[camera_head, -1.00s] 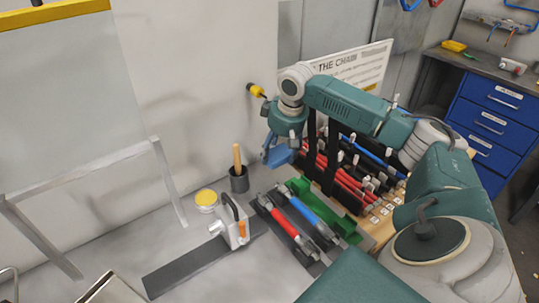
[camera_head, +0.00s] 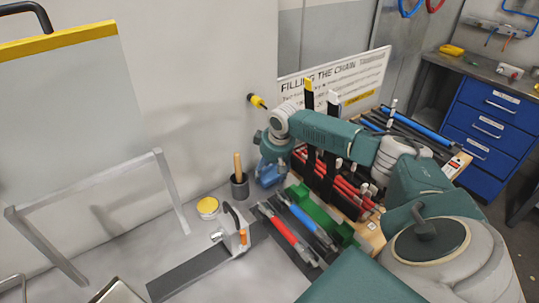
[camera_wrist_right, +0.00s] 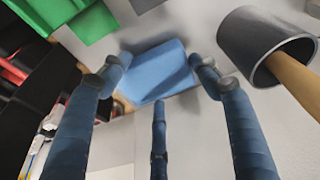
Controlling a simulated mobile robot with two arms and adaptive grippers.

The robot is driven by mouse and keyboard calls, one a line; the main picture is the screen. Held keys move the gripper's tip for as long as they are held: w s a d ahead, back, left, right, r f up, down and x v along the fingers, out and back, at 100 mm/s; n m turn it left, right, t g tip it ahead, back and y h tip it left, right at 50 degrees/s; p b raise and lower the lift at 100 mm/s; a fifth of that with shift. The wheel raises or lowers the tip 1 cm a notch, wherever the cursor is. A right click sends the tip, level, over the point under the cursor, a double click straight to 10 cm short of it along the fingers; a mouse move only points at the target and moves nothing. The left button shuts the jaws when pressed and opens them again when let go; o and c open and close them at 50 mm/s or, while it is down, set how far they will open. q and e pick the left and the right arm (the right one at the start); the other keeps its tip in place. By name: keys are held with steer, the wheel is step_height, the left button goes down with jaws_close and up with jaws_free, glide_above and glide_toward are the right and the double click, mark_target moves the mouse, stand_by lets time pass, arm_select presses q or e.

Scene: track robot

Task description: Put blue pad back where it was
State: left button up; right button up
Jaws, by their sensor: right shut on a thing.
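The blue pad (camera_wrist_right: 157,72) is a flat light-blue block in the right wrist view. My right gripper (camera_wrist_right: 160,66) is shut on it, with fingers at its left and right sides and another finger below it in the picture. In the head view my right gripper (camera_head: 269,173) hangs low between the dark cup and the green holder. Its blue fingers and the pad are hard to tell apart there. A pale surface shows around the pad in the wrist view; whether the pad touches it I cannot tell. My left gripper is not in view.
The dark cup (camera_head: 239,187) with a wooden handle stands close to my right gripper. The green holder (camera_head: 318,212), red and blue bars, and a rack of dark uprights are on the other side. A yellow-lidded pot (camera_head: 208,206) and a clamp block (camera_head: 234,228) stand nearer.

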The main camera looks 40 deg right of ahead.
steer(key=shift+s, duration=0.1)
steer(key=o, duration=1)
steer(key=shift+f, duration=0.15)
steer(key=shift+o, duration=0.2)
steer(key=b+v, duration=0.1)
steer(key=v, duration=1.1)
steer(key=shift+b, duration=0.4)
